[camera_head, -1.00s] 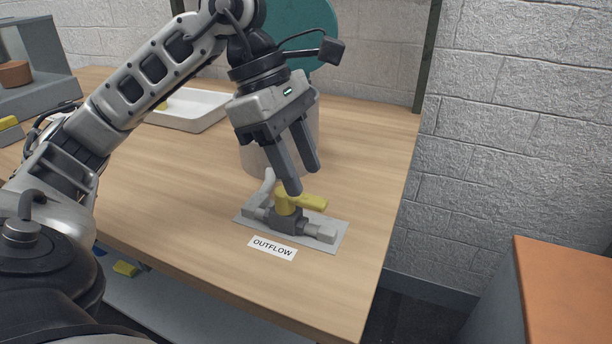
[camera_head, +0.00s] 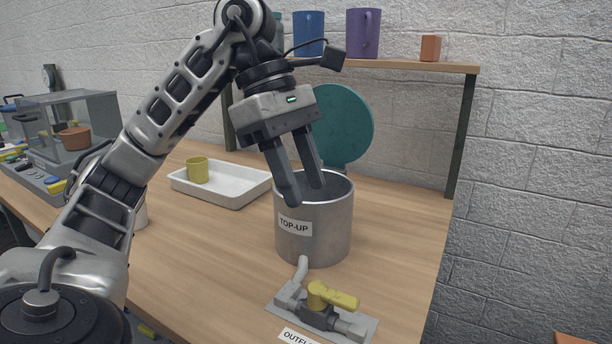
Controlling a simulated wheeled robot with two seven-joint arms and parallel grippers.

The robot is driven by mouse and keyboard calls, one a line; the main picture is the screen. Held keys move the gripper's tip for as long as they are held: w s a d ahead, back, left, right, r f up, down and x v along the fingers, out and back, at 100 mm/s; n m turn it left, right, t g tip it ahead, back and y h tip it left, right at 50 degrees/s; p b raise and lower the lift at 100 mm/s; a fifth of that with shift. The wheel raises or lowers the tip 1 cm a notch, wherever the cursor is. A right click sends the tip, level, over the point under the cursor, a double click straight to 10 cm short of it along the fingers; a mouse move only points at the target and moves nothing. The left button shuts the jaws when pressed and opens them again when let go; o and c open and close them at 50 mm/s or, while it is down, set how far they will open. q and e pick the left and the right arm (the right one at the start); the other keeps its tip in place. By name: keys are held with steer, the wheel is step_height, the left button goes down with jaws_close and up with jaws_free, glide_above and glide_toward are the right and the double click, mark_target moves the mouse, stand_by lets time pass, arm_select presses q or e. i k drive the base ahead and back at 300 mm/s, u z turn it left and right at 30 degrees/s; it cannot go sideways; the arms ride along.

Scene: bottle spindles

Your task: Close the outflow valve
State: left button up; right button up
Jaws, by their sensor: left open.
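The outflow valve (camera_head: 318,317) is a dark grey body on a pale plate (camera_head: 372,323) at the table's front right. Its yellow lever handle (camera_head: 338,298) points right, roughly along the pipe but a little angled to it. A label reading "OUTFL…" (camera_head: 297,337) is cut off by the bottom edge. A pale pipe (camera_head: 302,268) joins the valve to a metal pot (camera_head: 330,235) labelled "TOP-UP". My left gripper (camera_head: 306,195) is open and empty, pointing down, in front of the pot's upper part and above the valve. My right gripper is not in view.
A white tray (camera_head: 235,193) with a yellow cup (camera_head: 197,170) lies left of the pot. A teal disc (camera_head: 345,125) stands behind it. A shelf (camera_head: 400,64) holds mugs and a small orange block (camera_head: 430,48). Bare tabletop (camera_head: 205,265) lies left of the valve.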

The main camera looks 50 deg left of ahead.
mark_target(319, 293)
steer(key=k, duration=1)
